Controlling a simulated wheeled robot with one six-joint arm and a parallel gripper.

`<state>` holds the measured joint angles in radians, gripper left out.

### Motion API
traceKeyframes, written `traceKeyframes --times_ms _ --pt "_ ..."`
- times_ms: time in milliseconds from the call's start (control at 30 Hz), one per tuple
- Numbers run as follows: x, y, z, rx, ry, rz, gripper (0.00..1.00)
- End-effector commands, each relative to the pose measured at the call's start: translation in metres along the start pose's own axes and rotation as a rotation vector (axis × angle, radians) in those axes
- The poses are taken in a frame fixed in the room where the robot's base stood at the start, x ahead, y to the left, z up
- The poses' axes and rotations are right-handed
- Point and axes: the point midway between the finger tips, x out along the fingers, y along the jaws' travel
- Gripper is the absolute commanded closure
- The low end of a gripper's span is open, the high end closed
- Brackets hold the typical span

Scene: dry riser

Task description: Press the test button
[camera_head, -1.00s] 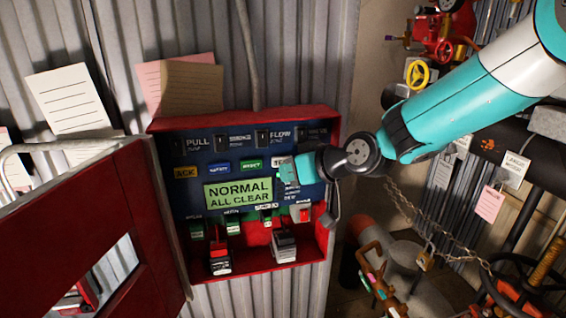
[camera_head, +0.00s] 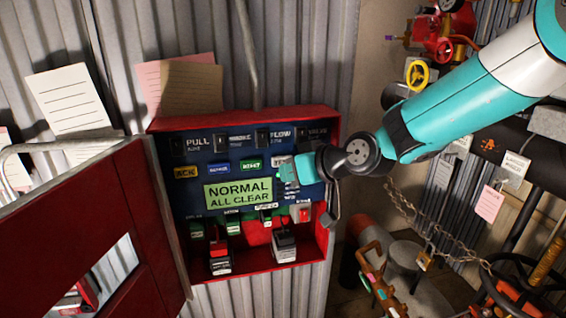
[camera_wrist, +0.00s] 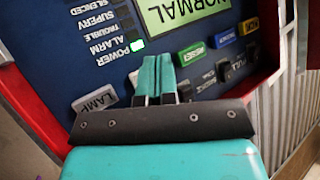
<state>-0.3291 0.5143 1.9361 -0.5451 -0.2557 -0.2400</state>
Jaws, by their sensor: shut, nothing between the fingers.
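The open red alarm panel (camera_head: 323,125) has a row of buttons under its dark switches. The white test button (camera_head: 277,161) is at the right of the green reset button (camera_head: 251,164), mostly covered by my gripper (camera_head: 284,171). In the wrist view my gripper (camera_wrist: 155,62) is shut and empty, with its tips in front of the panel face. A bit of a white button (camera_wrist: 134,77) shows beside the fingers. I cannot tell whether the tips touch it. The display (camera_head: 238,192) reads NORMAL ALL CLEAR.
A white LAMP button (camera_wrist: 95,100) lies left of my fingers in the wrist view. Yellow ACK (camera_head: 187,172) and blue (camera_head: 218,168) buttons are left of reset. The panel's red door (camera_head: 100,225) stands open at the left. Pipes and a chain (camera_head: 430,230) are at the right.

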Motion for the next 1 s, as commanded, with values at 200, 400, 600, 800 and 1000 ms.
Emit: traceKeyframes --times_ms 200,400,600,800,1000 --pt "0.0 0.0 0.0 0.0 0.0 0.0 1.0" --pt "0.0001 0.0001 0.0 0.0 0.0 0.0 1.0" --pt "0.0037 0.0027 -0.0019 -0.001 0.0 0.0 1.0" --pt "0.006 0.0044 -0.0042 0.0 0.0 0.0 1.0" --pt "0.0059 0.0042 -0.0043 0.0 0.0 0.0 1.0"
